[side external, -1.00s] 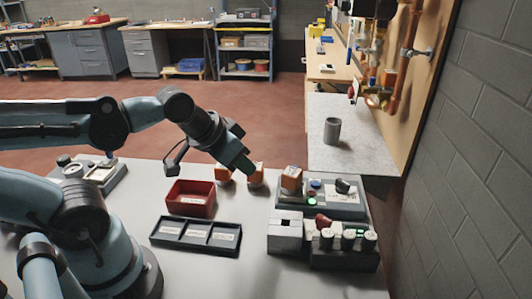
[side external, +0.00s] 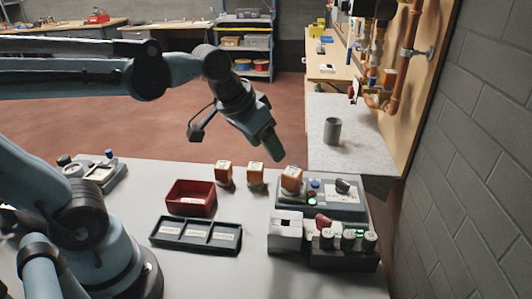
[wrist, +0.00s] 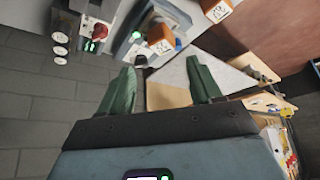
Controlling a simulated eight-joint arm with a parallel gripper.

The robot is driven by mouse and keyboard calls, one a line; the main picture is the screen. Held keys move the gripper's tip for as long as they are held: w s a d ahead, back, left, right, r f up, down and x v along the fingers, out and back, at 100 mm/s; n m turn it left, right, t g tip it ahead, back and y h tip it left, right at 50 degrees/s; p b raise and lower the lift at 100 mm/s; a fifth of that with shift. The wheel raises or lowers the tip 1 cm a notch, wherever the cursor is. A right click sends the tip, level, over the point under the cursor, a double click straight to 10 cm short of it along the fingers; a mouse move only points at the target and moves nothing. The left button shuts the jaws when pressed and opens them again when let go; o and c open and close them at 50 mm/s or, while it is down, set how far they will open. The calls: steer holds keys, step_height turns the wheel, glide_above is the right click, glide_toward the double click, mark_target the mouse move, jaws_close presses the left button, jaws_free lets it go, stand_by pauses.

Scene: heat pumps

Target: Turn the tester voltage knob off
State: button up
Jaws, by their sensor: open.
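The tester (side external: 318,202) is a grey-blue box on the right of the table, with a black knob (side external: 343,186), small coloured buttons and an orange block on it. In front of it a dark unit (side external: 345,259) carries a red knob (side external: 323,220), which also shows in the wrist view (wrist: 99,31). I cannot read which knob is marked voltage. My gripper (side external: 276,151) is in the air above and behind the tester's left end, touching nothing. In the wrist view its green fingers (wrist: 160,67) are apart with nothing between them.
Two orange blocks (side external: 224,173) (side external: 256,174) stand left of the tester. A red bin (side external: 191,199) and a black divided tray (side external: 196,236) lie nearer. A grey cup (side external: 332,131) and copper pipes (side external: 404,55) are behind, at the right. A white-grey block (side external: 285,231) adjoins the dark unit.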

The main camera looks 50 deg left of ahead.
steer(key=w+d+r+g, duration=0.1)
steer(key=w, duration=0.2)
steer(key=w+d+r, duration=0.1)
steer(key=w, duration=0.2)
steer(key=w+r+g, duration=0.1)
steer(key=w, duration=0.2)
steer(key=shift+w+d+g, duration=0.2)
steer(key=shift+d+g, duration=0.1)
steer(key=shift+d, duration=0.1)
steer(key=g, duration=0.3)
glide_above(342, 182)
step_height(342, 182, down, 5)
step_height(342, 182, down, 12)
steer(key=shift+r, duration=0.2)
steer(key=c, duration=1)
steer(key=shift+c, duration=0.2)
